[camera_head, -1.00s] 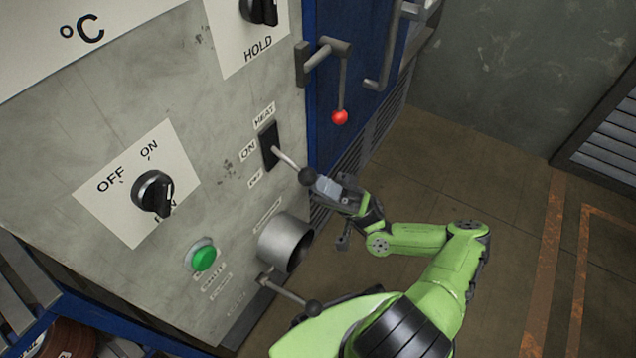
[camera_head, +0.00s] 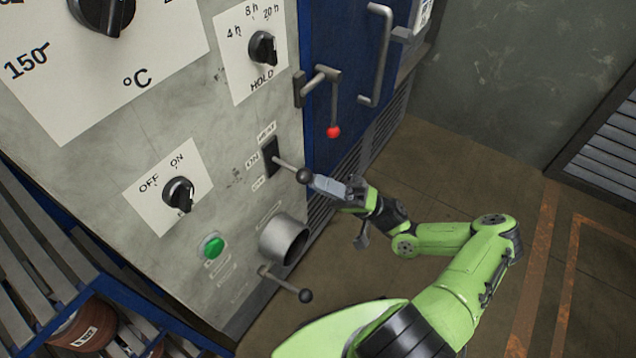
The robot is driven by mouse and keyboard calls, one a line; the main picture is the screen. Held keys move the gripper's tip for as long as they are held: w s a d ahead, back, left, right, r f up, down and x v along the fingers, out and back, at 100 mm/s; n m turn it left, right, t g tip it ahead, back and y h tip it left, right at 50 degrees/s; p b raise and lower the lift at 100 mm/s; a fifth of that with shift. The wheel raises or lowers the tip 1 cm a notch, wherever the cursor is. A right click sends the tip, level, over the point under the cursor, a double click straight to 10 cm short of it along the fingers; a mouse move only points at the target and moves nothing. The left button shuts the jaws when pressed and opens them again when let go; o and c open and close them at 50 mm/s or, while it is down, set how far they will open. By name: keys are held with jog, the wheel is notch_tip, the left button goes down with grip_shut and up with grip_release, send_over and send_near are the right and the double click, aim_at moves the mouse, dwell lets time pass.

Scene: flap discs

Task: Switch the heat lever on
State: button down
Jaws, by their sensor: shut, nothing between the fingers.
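The heat lever (camera_head: 288,167) is a thin grey rod with a black ball knob, sticking out of a dark slot in the grey control panel (camera_head: 225,125). Labels reading HEAT and ON stand beside the slot. My gripper (camera_head: 316,181) is shut and empty. Its tip is at the right side of the black knob, touching it or very close; I cannot tell which. The slot's inside is too dark to read the lever's exact setting.
An OFF/ON rotary knob (camera_head: 178,194), a green button (camera_head: 212,246), a metal tube (camera_head: 284,239) and a second ball-ended lever (camera_head: 287,284) are nearby. A red-knobbed door handle (camera_head: 333,131) is above right. Open floor lies right.

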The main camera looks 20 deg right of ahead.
notch_tip(320, 180, up, 5)
jog(key=m+t+h+p, duration=0.1)
jog(key=m+h+p, duration=0.1)
jog(key=p, duration=0.2)
jog(key=m+t+h+p, duration=0.1)
jog(key=m+h+p, duration=0.2)
jog(key=p, duration=0.2)
jog(key=shift+s+d, duration=0.1)
jog(key=shift+d, duration=0.05)
jog(key=shift+h+p, duration=0.3)
jog(key=shift+p, duration=0.05)
jog(key=shift+f, duration=0.1)
